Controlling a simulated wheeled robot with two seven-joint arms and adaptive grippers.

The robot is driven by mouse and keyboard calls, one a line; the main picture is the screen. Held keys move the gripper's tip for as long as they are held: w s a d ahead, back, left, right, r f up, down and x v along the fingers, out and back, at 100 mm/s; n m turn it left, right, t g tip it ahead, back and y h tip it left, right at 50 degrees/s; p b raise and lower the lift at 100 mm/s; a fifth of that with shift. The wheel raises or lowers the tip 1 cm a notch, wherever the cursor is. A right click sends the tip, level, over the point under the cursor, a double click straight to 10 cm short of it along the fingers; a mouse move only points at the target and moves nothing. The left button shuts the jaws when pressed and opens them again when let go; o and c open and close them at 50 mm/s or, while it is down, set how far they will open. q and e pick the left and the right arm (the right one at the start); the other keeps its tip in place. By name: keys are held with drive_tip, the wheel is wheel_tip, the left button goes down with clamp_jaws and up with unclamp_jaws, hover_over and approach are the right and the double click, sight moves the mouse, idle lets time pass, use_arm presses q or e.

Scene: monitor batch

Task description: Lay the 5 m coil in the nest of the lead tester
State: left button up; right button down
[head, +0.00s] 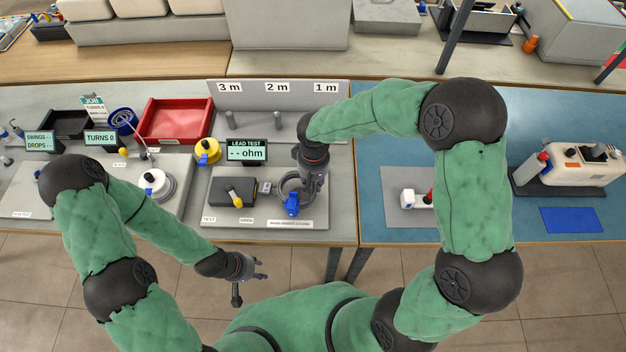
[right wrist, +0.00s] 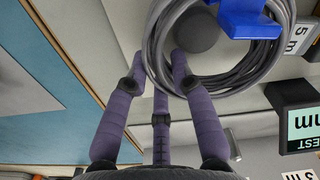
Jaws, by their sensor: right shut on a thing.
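The grey 5 m coil (right wrist: 262,62) has a blue clip (right wrist: 245,18) and a white 5 m tag (right wrist: 299,38). In the head view the coil (head: 283,190) is at the right part of the lead tester (head: 225,218), with its blue clip (head: 292,204) in front. My right gripper (head: 314,192) is shut on the coil's strand. In the right wrist view a dark round post (right wrist: 197,30) shows inside the coil's ring; I cannot tell whether the coil rests down around it. The tester's display (head: 246,151) reads "-- ohm". My left gripper (head: 250,291) is open and empty, in front of the bench.
A yellow spool (head: 207,151) stands left of the display. A panel (head: 290,98) with 3 m, 2 m and 1 m labels stands behind the tester. A red bin (head: 175,121) is at the back left. Blue mat (head: 375,215) lies to the right.

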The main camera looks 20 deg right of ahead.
drive_tip(key=shift+f, duration=0.3)
drive_tip(key=shift+f+b, duration=0.3)
drive_tip(key=shift+b, duration=0.05)
drive_tip(key=c, duration=1)
unclamp_jaws()
wheel_tip(320, 180, up, 12)
